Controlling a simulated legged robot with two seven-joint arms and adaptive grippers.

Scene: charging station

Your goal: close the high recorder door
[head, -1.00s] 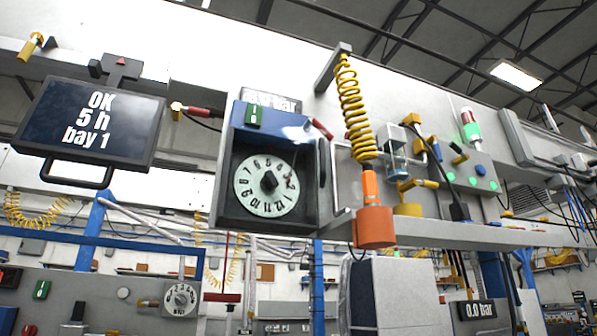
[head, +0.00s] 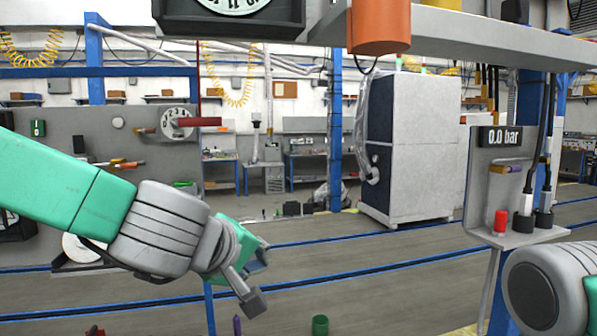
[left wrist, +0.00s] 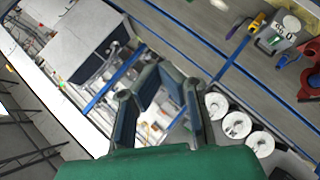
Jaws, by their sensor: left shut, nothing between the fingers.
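The high recorder (head: 228,27) shows only its dark lower frame and the bottom of its white dial, at the top of the head view. The rest of it, including most or all of its door, is cut off by the picture's upper edge, so I cannot tell how the door stands now. My left gripper (head: 256,268) is well below the recorder, apart from it, shut and empty. Its dark fingers also show in the left wrist view (left wrist: 160,85). My right gripper is not in view; only part of my right arm shows at the lower right.
A pale cabinet (head: 415,145) stands behind. A small stand with a 0.0 bar display (head: 500,138) is at the right. Air around my left gripper looks clear.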

